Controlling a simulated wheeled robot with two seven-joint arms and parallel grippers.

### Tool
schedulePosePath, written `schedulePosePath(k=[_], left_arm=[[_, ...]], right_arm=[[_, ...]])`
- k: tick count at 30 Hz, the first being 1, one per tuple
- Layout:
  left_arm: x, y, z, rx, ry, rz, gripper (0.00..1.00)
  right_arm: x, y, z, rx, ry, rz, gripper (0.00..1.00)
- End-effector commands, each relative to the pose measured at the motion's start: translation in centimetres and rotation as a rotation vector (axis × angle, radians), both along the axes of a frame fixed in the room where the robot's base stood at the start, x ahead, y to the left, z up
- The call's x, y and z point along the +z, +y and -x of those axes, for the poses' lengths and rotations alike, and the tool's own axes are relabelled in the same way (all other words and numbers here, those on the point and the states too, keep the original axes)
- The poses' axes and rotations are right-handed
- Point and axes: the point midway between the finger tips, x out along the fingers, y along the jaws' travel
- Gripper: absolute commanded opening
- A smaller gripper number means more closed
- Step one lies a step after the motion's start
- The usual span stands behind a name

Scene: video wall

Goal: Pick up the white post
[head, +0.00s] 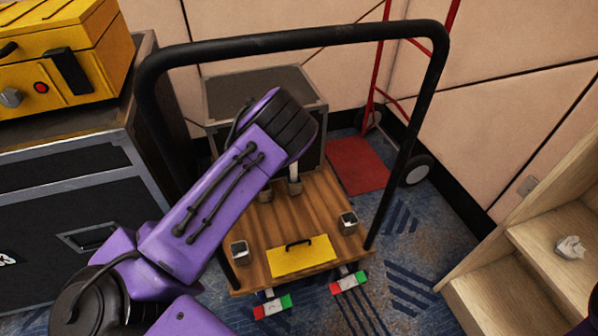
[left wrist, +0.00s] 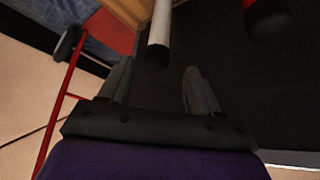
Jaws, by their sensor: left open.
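A white post (left wrist: 161,22) with a dark end shows at the top of the left wrist view. A short pale upright piece (head: 294,172) on the wooden cart deck, just below my left wrist in the head view, appears to be the same post. My left gripper (left wrist: 158,70) is open and empty. Its fingers point toward the post, whose dark end lies just beyond the fingertips and roughly between them. I cannot tell the exact gap. In the head view my left arm reaches over the cart and hides the fingers. My right gripper is not in view.
The cart (head: 312,201) has a tall black handle frame (head: 290,42) and a yellow panel (head: 300,256). A grey case (head: 265,85) stands behind. A yellow case (head: 60,45) sits on a black case at left. Wooden steps (head: 540,245) stand at right.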

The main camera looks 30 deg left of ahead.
Motion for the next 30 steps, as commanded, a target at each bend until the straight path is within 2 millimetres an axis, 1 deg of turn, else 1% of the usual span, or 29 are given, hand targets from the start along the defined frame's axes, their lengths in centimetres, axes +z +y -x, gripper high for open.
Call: schedulePosePath(k=[1, 3, 7, 12, 16, 23, 26, 27, 29, 30], left_arm=[[-1.6, 0.2, -0.4, 0.002, 0.002, 0.001, 0.63], [-2.5, 0.4, -0.9, 0.004, 0.001, 0.000, 0.63], [-3.7, 0.4, -1.6, 0.006, 0.001, 0.000, 0.63], [-6.7, -0.4, -3.1, 0.003, 0.000, 0.001, 0.63], [-7.7, -0.3, -4.0, 0.002, 0.000, 0.000, 0.63], [-7.6, -0.4, -4.2, 0.001, 0.000, 0.000, 0.63], [-7.6, -0.4, -4.2, 0.001, 0.000, 0.000, 0.34], [-7.6, -0.4, -4.2, 0.001, 0.000, 0.000, 0.20], [-7.6, -0.4, -4.2, 0.001, 0.000, 0.000, 0.01], [-7.6, -0.4, -4.2, 0.001, 0.000, 0.000, 0.00]], right_arm=[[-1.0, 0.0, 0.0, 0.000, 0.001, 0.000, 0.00], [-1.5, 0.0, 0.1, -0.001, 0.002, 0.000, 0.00], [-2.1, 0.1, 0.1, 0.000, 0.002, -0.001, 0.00], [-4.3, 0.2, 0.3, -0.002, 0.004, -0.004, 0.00], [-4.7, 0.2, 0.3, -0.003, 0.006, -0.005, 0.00], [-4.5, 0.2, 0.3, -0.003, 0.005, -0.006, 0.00], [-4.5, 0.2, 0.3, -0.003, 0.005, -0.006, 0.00], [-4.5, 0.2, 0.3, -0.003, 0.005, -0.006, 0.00], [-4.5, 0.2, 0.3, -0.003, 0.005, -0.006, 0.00], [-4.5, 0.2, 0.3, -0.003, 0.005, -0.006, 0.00]])
